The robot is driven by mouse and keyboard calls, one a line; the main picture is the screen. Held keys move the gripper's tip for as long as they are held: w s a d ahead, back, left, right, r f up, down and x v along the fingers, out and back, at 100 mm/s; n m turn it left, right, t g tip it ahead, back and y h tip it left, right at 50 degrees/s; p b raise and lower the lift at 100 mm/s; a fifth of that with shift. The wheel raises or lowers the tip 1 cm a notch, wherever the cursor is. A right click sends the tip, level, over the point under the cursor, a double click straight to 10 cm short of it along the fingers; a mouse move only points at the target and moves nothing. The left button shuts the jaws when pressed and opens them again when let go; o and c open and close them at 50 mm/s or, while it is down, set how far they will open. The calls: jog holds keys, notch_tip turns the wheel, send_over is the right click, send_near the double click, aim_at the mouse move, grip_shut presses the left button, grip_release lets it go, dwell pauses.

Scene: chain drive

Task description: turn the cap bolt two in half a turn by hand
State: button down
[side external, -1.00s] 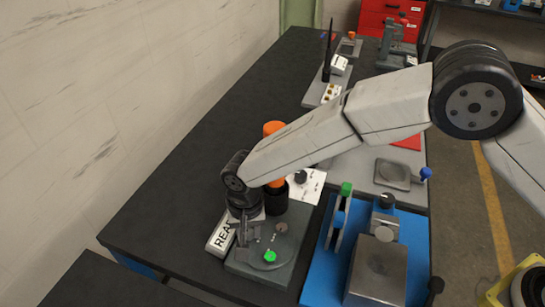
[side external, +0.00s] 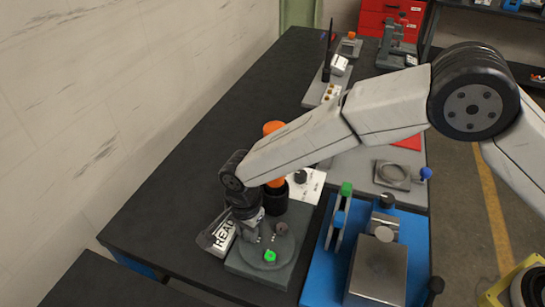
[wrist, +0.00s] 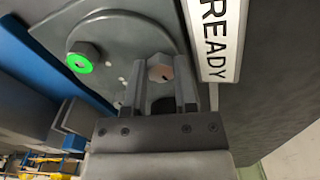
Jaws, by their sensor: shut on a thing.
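A round grey cap (side external: 287,246) sits on a dark grey base at the front of the bench. A green-topped bolt (side external: 270,256) stands on it, also in the wrist view (wrist: 82,57). A dark bolt (side external: 281,228) stands near its far edge. My gripper (side external: 250,238) points down at the left part of the cap. In the wrist view my gripper (wrist: 161,84) is shut on a grey hex-headed cap bolt (wrist: 160,68), one finger on each side. The held bolt's number does not show, and my gripper covers it in the side view.
A white READY sign (side external: 224,234) lies close to my gripper on the left. A blue tray (side external: 325,264) with a grey block (side external: 377,269) stands to the right. An orange-topped black cylinder (side external: 275,197) stands just behind the cap.

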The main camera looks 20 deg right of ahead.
aim_at(247, 233)
jog(key=shift+w+r, duration=0.15)
jog(key=shift+r, duration=0.05)
jog(key=shift+c, duration=2.2)
grip_release()
jog(key=shift+o, duration=0.2)
jog(key=shift+f, duration=0.1)
jog(key=shift+r, duration=3.95)
